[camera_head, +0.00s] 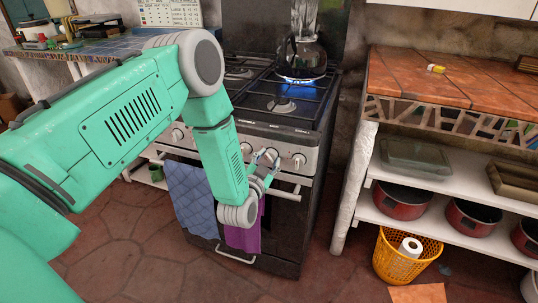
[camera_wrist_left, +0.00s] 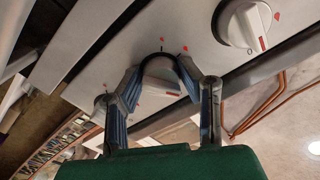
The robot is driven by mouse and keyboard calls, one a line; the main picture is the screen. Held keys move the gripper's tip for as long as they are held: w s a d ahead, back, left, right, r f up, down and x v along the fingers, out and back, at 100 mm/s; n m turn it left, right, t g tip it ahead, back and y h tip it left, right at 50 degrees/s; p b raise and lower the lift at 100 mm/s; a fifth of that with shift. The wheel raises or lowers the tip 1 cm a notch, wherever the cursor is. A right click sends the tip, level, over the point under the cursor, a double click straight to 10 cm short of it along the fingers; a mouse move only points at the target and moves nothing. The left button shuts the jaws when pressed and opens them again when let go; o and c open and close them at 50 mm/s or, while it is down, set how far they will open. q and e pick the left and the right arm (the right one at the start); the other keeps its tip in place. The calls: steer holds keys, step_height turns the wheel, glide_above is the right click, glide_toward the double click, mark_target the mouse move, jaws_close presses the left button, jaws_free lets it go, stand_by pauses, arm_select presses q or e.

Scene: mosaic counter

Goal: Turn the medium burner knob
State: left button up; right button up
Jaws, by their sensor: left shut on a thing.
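The black and steel stove (camera_head: 312,120) stands in the middle of the head view with a row of white knobs on its front panel. My left gripper (camera_head: 268,158) is at that panel, shut on one knob. In the left wrist view its two blue-padded fingers (camera_wrist_left: 160,82) sit on either side of this white knob (camera_wrist_left: 160,70), which has a red mark. Another knob (camera_head: 299,160) is just to the right in the head view. A similar knob (camera_wrist_left: 243,22) shows free at the upper right of the wrist view. Which burner the held knob serves cannot be told. My right gripper is not in view.
The oven handle (camera_head: 288,193) and hanging blue towel (camera_head: 190,198) and purple towel (camera_head: 243,238) are below the panel. A tiled counter (camera_head: 430,80) with shelves stands to the right.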

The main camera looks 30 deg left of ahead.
arm_select(q)
steer(key=m+p, duration=0.1)
steer(key=m, duration=0.2)
steer(key=shift+d+r+m, duration=0.1)
steer(key=shift+m, duration=0.2)
steer(key=shift+m+p, duration=0.5)
steer(key=shift+m, duration=1)
steer(key=o, duration=1.1)
steer(key=shift+o, duration=0.2)
steer(key=shift+s, duration=0.15)
steer(key=v, duration=1.1)
steer(key=shift+s, duration=0.35)
steer(key=shift+d, duration=0.1)
